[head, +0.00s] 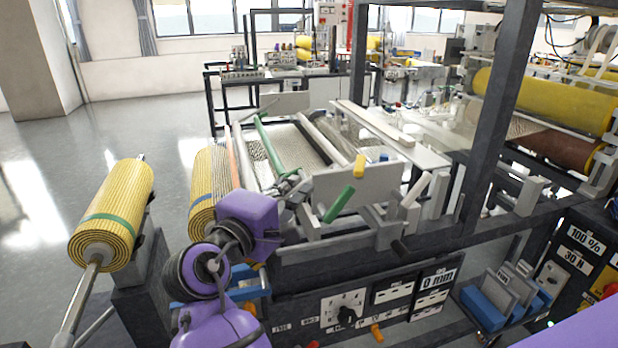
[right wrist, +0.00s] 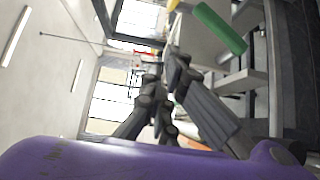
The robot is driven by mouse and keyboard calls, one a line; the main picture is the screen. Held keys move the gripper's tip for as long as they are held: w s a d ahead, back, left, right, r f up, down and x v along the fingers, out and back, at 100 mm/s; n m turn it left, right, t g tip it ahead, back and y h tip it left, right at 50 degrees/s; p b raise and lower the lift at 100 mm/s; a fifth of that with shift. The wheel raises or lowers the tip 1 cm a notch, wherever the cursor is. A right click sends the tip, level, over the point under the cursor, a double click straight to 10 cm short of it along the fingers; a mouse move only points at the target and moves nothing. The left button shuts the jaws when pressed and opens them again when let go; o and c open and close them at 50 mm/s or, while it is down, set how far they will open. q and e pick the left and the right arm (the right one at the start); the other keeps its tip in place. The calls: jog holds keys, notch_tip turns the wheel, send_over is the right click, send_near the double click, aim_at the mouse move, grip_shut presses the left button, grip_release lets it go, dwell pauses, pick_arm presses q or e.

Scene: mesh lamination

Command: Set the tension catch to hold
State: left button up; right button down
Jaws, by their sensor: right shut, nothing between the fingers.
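My right gripper (head: 298,186), on a purple arm, is shut and empty beside the near side frame of the laminating machine. Just right of its fingers is a green lever handle (head: 339,205), tilted, with a visible gap between them. The same green handle shows at the top of the right wrist view (right wrist: 220,28), to the side of the fingers (right wrist: 165,75). A yellow-tipped lever (head: 359,166) stands further back and a pale lever (head: 416,190) to the right. I cannot tell which lever is the tension catch or its setting. My left gripper is not in view.
A yellow mesh roll (head: 112,215) on a shaft stands at the left, and another (head: 203,200) sits behind my arm. A control panel with a dial (head: 343,309) is below. A dark upright post (head: 497,110) rises at the right. The floor at far left is clear.

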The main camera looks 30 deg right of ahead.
aim_at(359, 173)
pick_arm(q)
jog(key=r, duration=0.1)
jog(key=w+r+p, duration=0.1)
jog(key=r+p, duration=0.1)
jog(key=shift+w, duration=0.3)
pick_arm(e)
jog(key=w+d, duration=0.2)
jog(key=d, duration=0.8)
jog(key=shift+d, duration=0.25)
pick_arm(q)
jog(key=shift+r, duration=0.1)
pick_arm(e)
jog(key=shift+w, duration=0.15)
